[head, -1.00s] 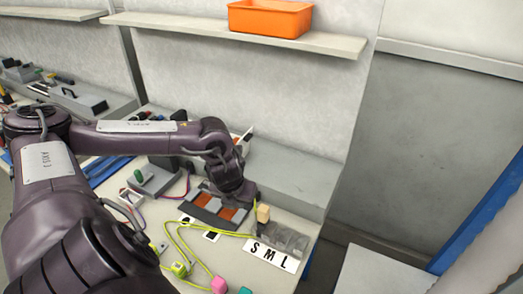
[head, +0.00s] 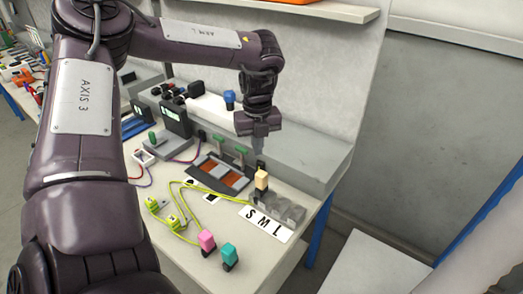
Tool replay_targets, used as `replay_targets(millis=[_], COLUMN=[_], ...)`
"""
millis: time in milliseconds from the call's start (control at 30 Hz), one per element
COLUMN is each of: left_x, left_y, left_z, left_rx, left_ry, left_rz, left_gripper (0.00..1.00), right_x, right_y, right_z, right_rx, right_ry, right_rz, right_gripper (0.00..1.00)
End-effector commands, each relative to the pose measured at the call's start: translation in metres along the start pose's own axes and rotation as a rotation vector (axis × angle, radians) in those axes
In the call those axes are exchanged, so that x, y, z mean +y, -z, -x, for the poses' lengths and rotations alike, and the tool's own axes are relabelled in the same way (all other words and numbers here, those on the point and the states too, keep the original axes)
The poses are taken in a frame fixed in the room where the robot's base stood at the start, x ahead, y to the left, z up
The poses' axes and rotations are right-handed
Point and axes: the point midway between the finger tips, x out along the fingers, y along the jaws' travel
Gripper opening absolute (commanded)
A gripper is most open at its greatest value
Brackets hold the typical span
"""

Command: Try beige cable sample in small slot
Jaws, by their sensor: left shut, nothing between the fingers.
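The beige cable sample (head: 262,180) stands upright on its dark lower part at the left end of the grey slot block (head: 291,211), by the letter S. How deep it sits in the small slot I cannot tell. The white card (head: 267,223) with S, M and L lies in front of the block. My left gripper (head: 258,151) is shut and empty, pointing down just above and behind the beige sample, apart from it. My right gripper is not in view.
A pink sample (head: 207,240) and a teal sample (head: 229,253) stand at the table's front. A yellow-green cable (head: 178,190) loops across the left. A dark tray with orange-brown pads (head: 222,172) lies behind. The table's right edge is close to the slot block.

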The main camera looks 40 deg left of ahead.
Motion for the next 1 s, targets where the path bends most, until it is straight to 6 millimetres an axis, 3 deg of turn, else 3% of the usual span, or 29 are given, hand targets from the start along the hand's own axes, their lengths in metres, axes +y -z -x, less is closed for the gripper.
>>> replay_targets(millis=[267,700,1000], left_x=[-0.012,-0.011,-0.011], left_y=[0.009,0.010,0.010], left_z=[-0.010,-0.057,-0.061], left_rx=[0.027,0.025,0.024], left_ry=[-0.001,-0.001,0.000], left_rz=[0.005,0.003,0.003], left_gripper=[0.00,0.00,0.00], right_x=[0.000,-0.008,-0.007], right_y=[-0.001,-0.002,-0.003], right_z=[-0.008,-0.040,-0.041], right_rx=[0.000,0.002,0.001], right_ry=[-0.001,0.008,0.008], right_rz=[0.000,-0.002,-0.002], right_gripper=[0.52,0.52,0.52])
